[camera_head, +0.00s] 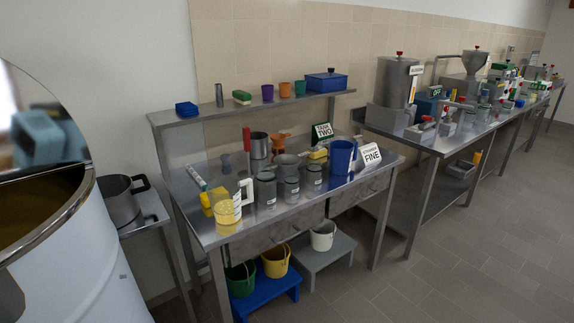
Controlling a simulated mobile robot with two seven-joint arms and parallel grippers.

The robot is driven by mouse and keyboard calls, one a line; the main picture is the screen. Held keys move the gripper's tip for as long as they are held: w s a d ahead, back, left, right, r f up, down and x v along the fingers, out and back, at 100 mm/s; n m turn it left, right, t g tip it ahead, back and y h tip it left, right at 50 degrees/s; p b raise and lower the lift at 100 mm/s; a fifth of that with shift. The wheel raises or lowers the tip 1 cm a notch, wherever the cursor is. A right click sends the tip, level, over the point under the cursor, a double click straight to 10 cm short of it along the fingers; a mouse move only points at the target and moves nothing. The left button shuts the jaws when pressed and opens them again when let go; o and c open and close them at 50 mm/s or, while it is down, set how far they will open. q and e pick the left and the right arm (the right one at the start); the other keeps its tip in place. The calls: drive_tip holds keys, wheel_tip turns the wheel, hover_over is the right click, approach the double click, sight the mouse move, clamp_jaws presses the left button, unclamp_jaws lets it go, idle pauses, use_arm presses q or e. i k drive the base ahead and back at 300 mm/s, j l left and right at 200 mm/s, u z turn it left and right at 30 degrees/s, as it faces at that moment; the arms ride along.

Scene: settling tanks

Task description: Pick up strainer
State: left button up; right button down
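I cannot pick out the strainer for certain. A grey funnel-shaped piece (286,166) stands among the jars in the middle of the near steel table (215,236); whether it has a mesh is too small to tell. A red upright handle (247,139) rises behind the grey jars, and its lower end is partly hidden. A white sign reading FINE (371,155) stands at the table's right end, beside a blue jug (342,157). Neither of my grippers is in view.
A white drum (85,270) fills the lower left, beside a side stand with a steel pot (121,202). A shelf (262,106) runs above the table. Buckets (276,262) sit on low stools beneath. A second bench (440,143) extends right. The floor at right is clear.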

sight(285, 163)
drive_tip(key=i+l, duration=0.2)
drive_tip(key=l, duration=0.2)
drive_tip(key=i+l, duration=0.25)
drive_tip(key=l, duration=0.15)
drive_tip(key=i+l, duration=0.2)
drive_tip(key=l, duration=0.2)
drive_tip(key=i+l, duration=0.2)
drive_tip(key=l, duration=0.2)
drive_tip(key=i+l+u, duration=0.1)
drive_tip(key=i+l, duration=0.15)
drive_tip(key=l, duration=0.15)
drive_tip(key=i+l, duration=0.2)
drive_tip(key=l, duration=0.2)
drive_tip(key=i+l, duration=0.2)
drive_tip(key=l, duration=0.2)
drive_tip(key=i+l, duration=0.2)
drive_tip(key=l, duration=0.25)
